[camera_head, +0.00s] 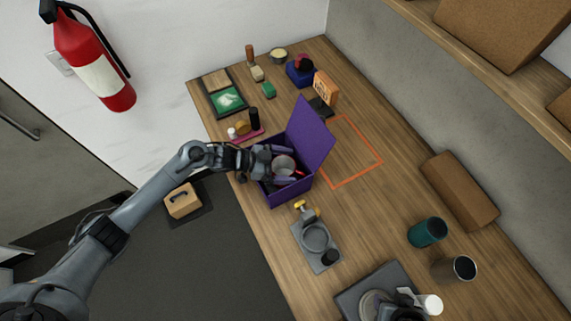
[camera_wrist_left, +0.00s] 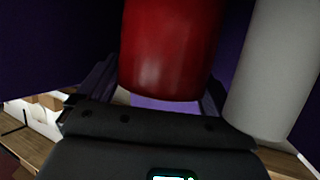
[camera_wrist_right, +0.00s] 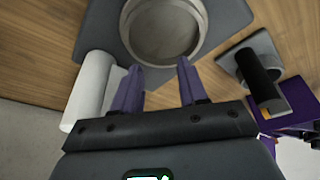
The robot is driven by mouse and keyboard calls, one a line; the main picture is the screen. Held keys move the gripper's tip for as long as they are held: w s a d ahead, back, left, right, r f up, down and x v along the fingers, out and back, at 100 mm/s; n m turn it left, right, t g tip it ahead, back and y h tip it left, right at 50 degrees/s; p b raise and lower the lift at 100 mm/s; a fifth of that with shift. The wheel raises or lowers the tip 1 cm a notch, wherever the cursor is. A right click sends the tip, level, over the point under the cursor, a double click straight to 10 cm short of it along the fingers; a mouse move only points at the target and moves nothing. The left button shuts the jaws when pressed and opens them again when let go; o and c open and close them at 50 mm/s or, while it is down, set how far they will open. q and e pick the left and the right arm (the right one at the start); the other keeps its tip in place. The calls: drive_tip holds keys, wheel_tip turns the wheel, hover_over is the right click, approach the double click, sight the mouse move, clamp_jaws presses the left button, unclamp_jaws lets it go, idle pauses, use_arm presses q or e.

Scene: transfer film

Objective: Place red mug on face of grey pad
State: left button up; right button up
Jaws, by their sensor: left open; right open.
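A red mug (camera_wrist_left: 170,50) fills the middle of the left wrist view, between the two spread fingers of my left gripper (camera_head: 276,165). The gripper reaches into a purple box (camera_head: 284,193) with its lid up. A light grey cylinder (camera_wrist_left: 272,70) stands right beside the mug. In the head view only a little red shows inside the box. A dark grey pad (camera_head: 350,300) at the bottom bears a round container (camera_wrist_right: 165,30) and a white cylinder (camera_head: 430,303). My right gripper (camera_wrist_right: 158,78) is open and empty near that pad; I cannot clearly make it out in the head view.
A smaller grey plate (camera_head: 306,254) with a round dish and black piece lies below the box. A teal cup (camera_head: 427,232), steel cup (camera_head: 455,269) and brown block (camera_head: 460,190) stand right. An orange outline (camera_head: 372,145) marks bare table. Small items crowd the far end.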

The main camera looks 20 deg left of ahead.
use_arm(q)
drive_tip(key=p+v, duration=0.6)
drive_tip(key=v, duration=0.6)
